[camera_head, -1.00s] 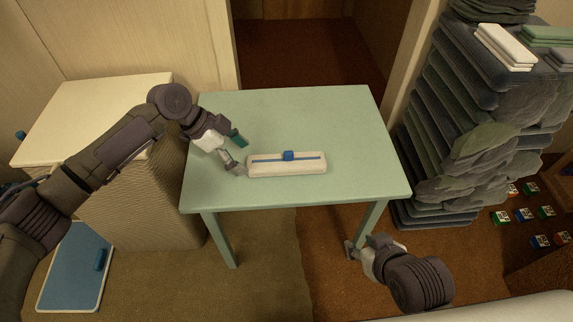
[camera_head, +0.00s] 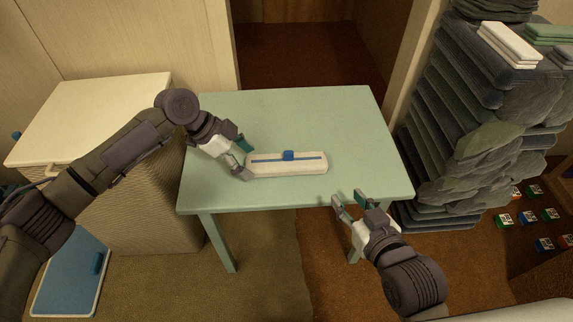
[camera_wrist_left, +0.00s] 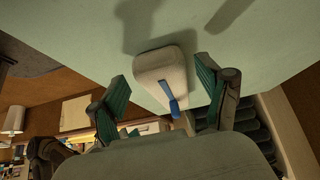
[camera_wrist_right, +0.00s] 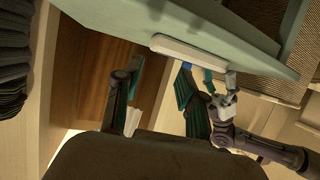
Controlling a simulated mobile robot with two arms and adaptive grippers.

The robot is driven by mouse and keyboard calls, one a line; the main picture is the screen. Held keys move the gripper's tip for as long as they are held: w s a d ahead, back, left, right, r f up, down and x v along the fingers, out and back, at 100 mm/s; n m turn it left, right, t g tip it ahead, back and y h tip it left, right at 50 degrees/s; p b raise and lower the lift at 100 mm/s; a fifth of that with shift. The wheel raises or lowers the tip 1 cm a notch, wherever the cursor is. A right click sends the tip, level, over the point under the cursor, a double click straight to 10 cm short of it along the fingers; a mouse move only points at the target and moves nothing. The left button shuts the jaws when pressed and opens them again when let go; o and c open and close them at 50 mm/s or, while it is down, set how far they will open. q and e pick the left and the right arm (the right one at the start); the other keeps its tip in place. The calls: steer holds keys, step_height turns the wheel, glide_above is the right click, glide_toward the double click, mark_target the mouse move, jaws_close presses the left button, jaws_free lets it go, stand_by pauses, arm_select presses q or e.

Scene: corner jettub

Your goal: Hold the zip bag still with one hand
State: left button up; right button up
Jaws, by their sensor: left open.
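The zip bag (camera_head: 287,168) is a pale flat slab with a blue zip strip and a blue slider (camera_head: 288,155). It lies on the green table (camera_head: 350,120). My left gripper (camera_head: 245,161) is open at the bag's left end. In the left wrist view the bag (camera_wrist_left: 160,74) shows between the two spread fingers, with gaps on both sides. My right gripper (camera_head: 349,198) is open and empty at the table's front edge, right of and nearer than the bag. The right wrist view also shows the bag (camera_wrist_right: 187,50), beyond the fingers.
A white-topped woven hamper (camera_head: 95,110) stands left of the table. A tall stack of dark folded cloth (camera_head: 470,110) stands to the right. Small coloured boxes (camera_head: 527,217) sit at the far right. The table's back and right areas are clear.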

arm_select(q)
steer(key=shift+d+f+b, duration=0.3)
steer(key=shift+f+b, duration=0.1)
steer(key=shift+d+f, duration=0.2)
steer(key=shift+f, duration=0.1)
steer(key=shift+d+f+b, duration=0.15)
steer(key=shift+b, duration=0.3)
arm_select(e)
step_height(320, 180, up, 8)
steer(key=w+a+t+y, duration=0.1)
steer(key=w+t, duration=0.1)
steer(key=t, duration=0.3)
steer(key=shift+a+f+y, duration=0.15)
steer(key=shift+a+y, duration=0.2)
steer(key=shift+y, duration=0.05)
arm_select(q)
steer(key=c, duration=1.3)
steer(key=shift+f, duration=0.15)
